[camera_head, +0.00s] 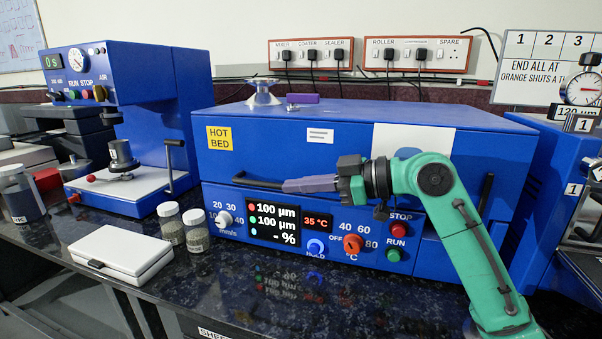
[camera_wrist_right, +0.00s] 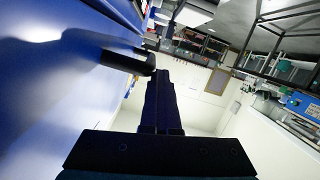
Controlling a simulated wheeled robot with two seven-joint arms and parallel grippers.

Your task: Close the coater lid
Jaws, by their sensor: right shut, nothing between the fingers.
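The coater is the blue box in the middle of the head view. Its lid (camera_head: 350,155) carries a yellow HOT BED label and looks down on the base (camera_head: 220,240), with no clear gap at the front seam. A dark bar handle (camera_head: 257,182) runs along the lid's lower front edge. My right gripper (camera_head: 284,187) is shut and empty, pointing left, its tips by the right end of the handle; whether they touch is unclear. In the right wrist view, the shut fingers (camera_wrist_right: 159,75) lie beside the dark handle (camera_wrist_right: 125,60) and the blue lid. My left gripper is out of view.
A blue press (camera_head: 130,80) stands at left. Two small jars (camera_head: 170,225) and a white case (camera_head: 123,255) sit on the dark counter (camera_head: 260,290) before it. Knobs and buttons (camera_head: 352,243) lie below my right wrist. Another blue machine (camera_head: 540,190) stands at right.

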